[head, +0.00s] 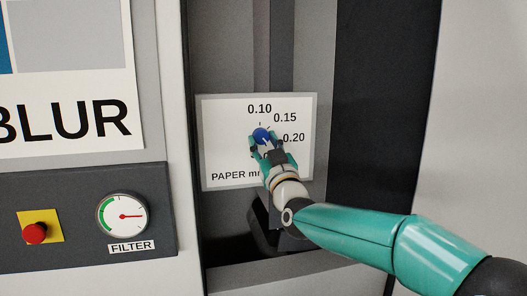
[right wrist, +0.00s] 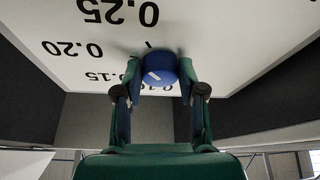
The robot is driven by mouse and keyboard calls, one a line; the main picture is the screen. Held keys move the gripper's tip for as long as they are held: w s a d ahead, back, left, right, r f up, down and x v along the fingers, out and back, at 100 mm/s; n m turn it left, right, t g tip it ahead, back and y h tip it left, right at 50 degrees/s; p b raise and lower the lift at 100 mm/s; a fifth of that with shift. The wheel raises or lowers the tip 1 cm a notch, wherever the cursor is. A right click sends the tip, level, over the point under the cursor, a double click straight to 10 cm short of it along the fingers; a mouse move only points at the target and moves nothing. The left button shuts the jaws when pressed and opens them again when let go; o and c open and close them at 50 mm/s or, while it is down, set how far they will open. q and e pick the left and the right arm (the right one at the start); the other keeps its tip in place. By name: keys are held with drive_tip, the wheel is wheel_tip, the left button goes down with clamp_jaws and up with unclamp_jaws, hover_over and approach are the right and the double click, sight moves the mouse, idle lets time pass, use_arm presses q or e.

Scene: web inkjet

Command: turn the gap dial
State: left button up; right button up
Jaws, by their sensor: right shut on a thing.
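The gap dial (head: 261,134) is a round blue knob on a white panel (head: 219,128) marked 0.10, 0.15 and 0.20, with "PAPER mm" partly covered below. My right gripper (head: 265,143) is at the dial, its arm coming in from the lower right. In the right wrist view, the dial (right wrist: 160,66) sits between the two fingers of my right gripper (right wrist: 160,75), which are shut on its sides. A short white line shows on the dial's face; I cannot tell exactly which number it points to. That view shows the scale upside down, with 0.25 too. My left gripper is not in view.
The panel sits in a recess between grey machine walls. To the left, a dark panel (head: 80,252) carries a red button (head: 34,233) on a yellow plate and a round FILTER gauge (head: 123,215). A ledge (head: 300,275) runs below the recess.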

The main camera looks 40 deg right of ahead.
drive_tip(key=n+y+b, duration=0.1)
drive_tip(key=n, duration=0.1)
drive_tip(key=n+b, duration=0.1)
drive_tip(key=shift+s+d+f+n+y+b, duration=0.1)
drive_tip(key=shift+d+f+n+y+b, duration=0.1)
drive_tip(key=shift+n+y+b, duration=0.2)
drive_tip(key=shift+r+n+y+b, duration=0.15)
drive_tip(key=shift+n+y+b, duration=0.35)
drive_tip(key=shift+n, duration=0.7)
drive_tip(key=shift+r+n+y, duration=0.2)
drive_tip(key=shift+n+y, duration=0.5)
drive_tip(key=shift+n, duration=0.3)
drive_tip(key=shift+n+y+p, duration=0.4)
drive_tip(key=shift+n+p, duration=0.55)
drive_tip(key=shift+n, duration=0.35)
drive_tip(key=o, duration=1.1)
drive_tip(key=shift+o, duration=0.2)
drive_tip(key=shift+s, duration=0.2)
